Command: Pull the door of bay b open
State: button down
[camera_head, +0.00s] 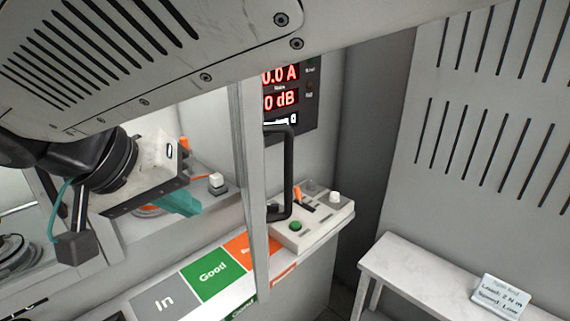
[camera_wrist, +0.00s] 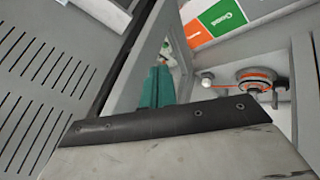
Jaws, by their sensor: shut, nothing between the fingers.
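A pale framed door (camera_head: 251,190) stands near the middle of the head view, its upright edge running down past the sign strip. A black bar handle (camera_head: 289,170) is fixed to that upright. I cannot read a bay letter on it, and how far it stands open is unclear. My gripper (camera_head: 187,206) has teal fingers, shut and empty, left of the upright and apart from the handle. In the wrist view the teal fingers (camera_wrist: 155,87) lie beside a grey frame post (camera_wrist: 133,78). My arm hides the top of the door.
A motor with an orange ring (camera_wrist: 255,80) sits beyond the fingers. A control box (camera_head: 313,217) with a green button is right of the handle, below a red-digit display (camera_head: 282,88). A white bench (camera_head: 432,270) with a card (camera_head: 500,296) stands at lower right.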

aim_at(251, 222)
jog(key=w+d+f, duration=0.2)
jog(key=d+f, duration=0.1)
jog(key=w+d+f, duration=0.3)
jog(key=shift+w+d+f, duration=0.2)
jog(key=shift+w+f, duration=0.05)
jog(key=shift+w, duration=0.05)
